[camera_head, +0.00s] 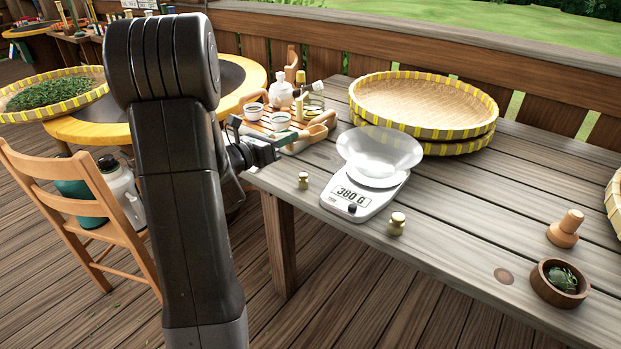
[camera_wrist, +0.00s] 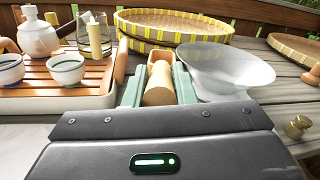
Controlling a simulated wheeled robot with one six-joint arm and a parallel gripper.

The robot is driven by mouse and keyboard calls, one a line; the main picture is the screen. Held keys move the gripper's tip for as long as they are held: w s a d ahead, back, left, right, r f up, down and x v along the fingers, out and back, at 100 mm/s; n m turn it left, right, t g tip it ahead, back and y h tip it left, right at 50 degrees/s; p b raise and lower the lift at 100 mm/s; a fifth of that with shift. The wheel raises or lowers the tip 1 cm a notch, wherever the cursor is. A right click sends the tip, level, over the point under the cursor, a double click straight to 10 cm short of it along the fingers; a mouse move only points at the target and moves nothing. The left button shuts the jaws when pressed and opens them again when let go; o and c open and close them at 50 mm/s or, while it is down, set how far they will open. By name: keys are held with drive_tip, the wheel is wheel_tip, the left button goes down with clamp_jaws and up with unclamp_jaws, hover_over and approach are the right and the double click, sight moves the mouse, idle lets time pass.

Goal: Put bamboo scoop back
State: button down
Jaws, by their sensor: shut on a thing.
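The bamboo scoop (camera_wrist: 158,84) is tan, with a rounded handle end toward the wrist camera and a hollow head farther off. My gripper (camera_wrist: 157,88) is shut on its handle, one pale green finger on each side. In the head view my gripper (camera_head: 272,146) is beside the tea tray, partly hidden by my arm. The wooden tea tray (camera_wrist: 108,82) is left of the gripper in the wrist view. It bears white cups (camera_wrist: 67,68), a white teapot (camera_wrist: 38,38) and a glass holder (camera_wrist: 95,38) with a light utensil in it.
A scale (camera_head: 347,197) reading 380 G with a clear bowl (camera_head: 380,150) stands right of the gripper. Brass weights (camera_head: 397,223) stand near it. Stacked round baskets (camera_head: 425,100) lie behind. A wooden bowl (camera_head: 545,290) is at far right.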

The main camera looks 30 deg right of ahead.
wheel_tip(320, 180, down, 10)
drive_tip(key=shift+r+b, duration=0.2)
drive_tip(key=shift+b, duration=0.8)
drive_tip(key=shift+f+b, duration=0.3)
drive_tip(key=shift+b, duration=0.05)
drive_tip(key=c, duration=1.2)
unclamp_jaws()
drive_tip(key=shift+r, duration=0.1)
drive_tip(key=shift+p, duration=0.4)
drive_tip(key=v, duration=1.4)
drive_tip(key=shift+p, duration=0.4)
